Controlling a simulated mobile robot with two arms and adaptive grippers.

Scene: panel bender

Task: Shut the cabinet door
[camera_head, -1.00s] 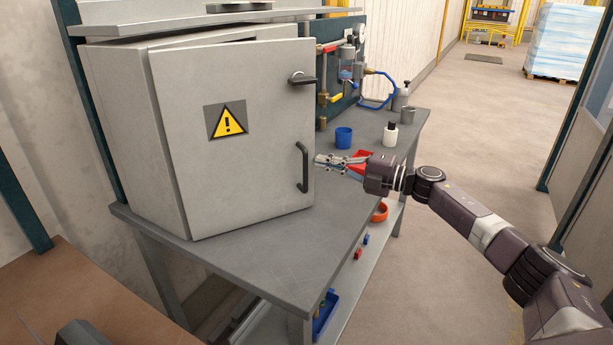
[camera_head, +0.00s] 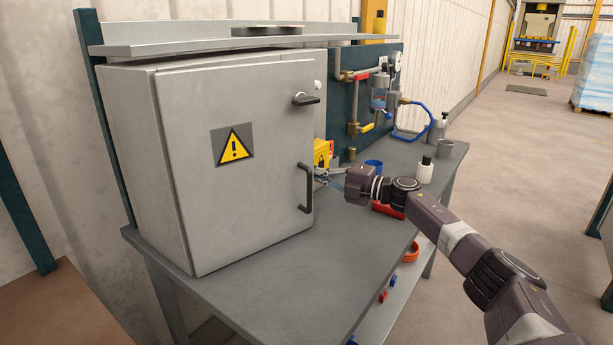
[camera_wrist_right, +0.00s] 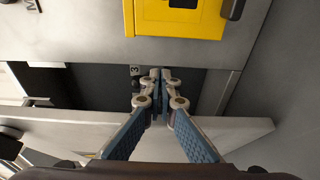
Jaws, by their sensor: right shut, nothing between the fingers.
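The grey cabinet (camera_head: 172,170) stands on the workbench at the left of the head view. Its door (camera_head: 240,205) carries a yellow warning triangle, a dark latch (camera_head: 305,99) and a black bar handle (camera_head: 306,188). The door appears ajar; in the right wrist view a dark gap lies behind a pale panel (camera_wrist_right: 75,128) that looks like the door. My right gripper (camera_head: 318,172) is at the door's right edge, close to the handle. Its fingers (camera_wrist_right: 161,76) are shut and empty, with tips over the dark gap. Contact with the door cannot be told. My left gripper is out of view.
A yellow box (camera_head: 322,153) is beside the cabinet, and also shows in the wrist view (camera_wrist_right: 178,20). Pipes and valves (camera_head: 360,110), a blue cup (camera_head: 373,166) and a white bottle (camera_head: 424,170) are to the right. The bench front (camera_head: 300,285) is clear.

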